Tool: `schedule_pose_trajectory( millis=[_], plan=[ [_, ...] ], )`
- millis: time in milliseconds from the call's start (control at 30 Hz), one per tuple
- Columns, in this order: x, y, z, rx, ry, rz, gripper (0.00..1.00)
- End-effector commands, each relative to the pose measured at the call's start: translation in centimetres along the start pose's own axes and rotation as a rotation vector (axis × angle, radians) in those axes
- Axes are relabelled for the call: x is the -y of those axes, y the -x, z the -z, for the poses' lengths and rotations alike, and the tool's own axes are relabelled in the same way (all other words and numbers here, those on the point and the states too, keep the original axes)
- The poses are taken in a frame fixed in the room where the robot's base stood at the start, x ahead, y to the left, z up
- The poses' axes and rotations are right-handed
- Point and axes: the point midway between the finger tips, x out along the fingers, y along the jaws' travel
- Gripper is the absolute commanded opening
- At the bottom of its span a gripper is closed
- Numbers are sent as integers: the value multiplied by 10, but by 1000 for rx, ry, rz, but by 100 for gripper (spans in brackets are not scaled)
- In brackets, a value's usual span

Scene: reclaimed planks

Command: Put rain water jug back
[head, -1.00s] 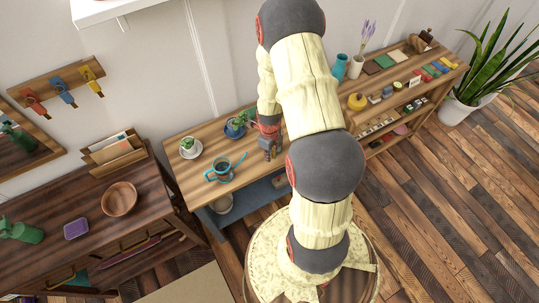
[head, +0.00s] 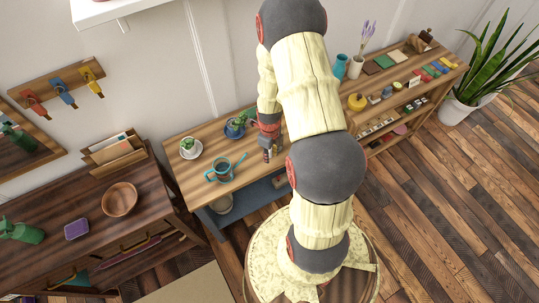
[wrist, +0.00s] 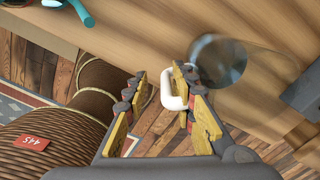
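A clear jug with a white handle (wrist: 166,92) shows in the wrist view. Its see-through body (wrist: 220,62) lies to the right of my fingers, against the wooden tabletop (wrist: 140,35). My gripper (wrist: 160,76) is open. The handle lies between the fingertips, close to the right finger, with a gap to the left finger. I cannot tell whether the right finger touches it. In the head view my gripper (head: 270,154) is at the front part of the middle table; the jug cannot be made out there.
A teal watering can (head: 222,172) stands left of my gripper, with a potted plant on a saucer (head: 190,150) and a blue pot (head: 234,130) behind. Below the table edge, a brown ribbed basket with a red 445 tag (wrist: 30,143) shows. A shelf with small goods (head: 385,95) stands right.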

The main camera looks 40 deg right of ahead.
Motion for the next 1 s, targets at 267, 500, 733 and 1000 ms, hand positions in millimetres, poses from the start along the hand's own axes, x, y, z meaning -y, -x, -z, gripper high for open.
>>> schedule_pose_trajectory(
  millis=[267, 500, 733, 1000],
  plan=[
    [1, 58, -1, 4, 0, 4, 26],
    [1, 98, -1, 2, 0, 3, 26],
    [-1, 120, -3, 6, 39, 7, 26],
    [-38, 227, -37, 66, 651, 112, 26]
  ],
)
